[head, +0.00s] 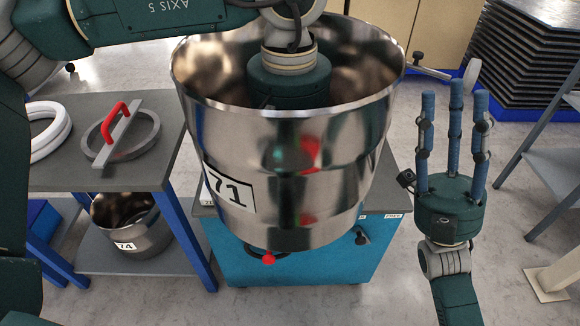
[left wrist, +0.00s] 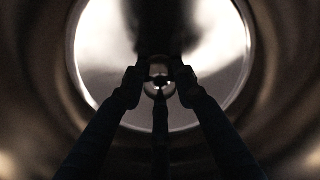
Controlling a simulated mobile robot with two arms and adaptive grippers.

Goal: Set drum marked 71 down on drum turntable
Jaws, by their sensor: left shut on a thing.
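The drum marked 71 (head: 290,160) is a large, shiny open-topped steel drum over the blue cabinet in the head view, roughly upright. My left gripper (head: 290,80) reaches down into it; its fingers are hidden by the drum wall. In the left wrist view my left gripper (left wrist: 160,82) has its fingers closed around a small central part inside the drum (left wrist: 95,60). Under the drum, a dark curved edge with a red knob (head: 268,259) shows, possibly the drum turntable; the rest is hidden. I cannot tell the gap below the drum. My right gripper (head: 456,98) is open and empty, fingers up.
The blue cabinet (head: 290,275) stands below the drum. At left, a grey table (head: 60,178) holds a ring with a red handle (head: 122,135) and white rings (head: 45,130). A drum marked 74 (head: 150,235) sits on its lower shelf. A grey rack (head: 555,165) stands at right.

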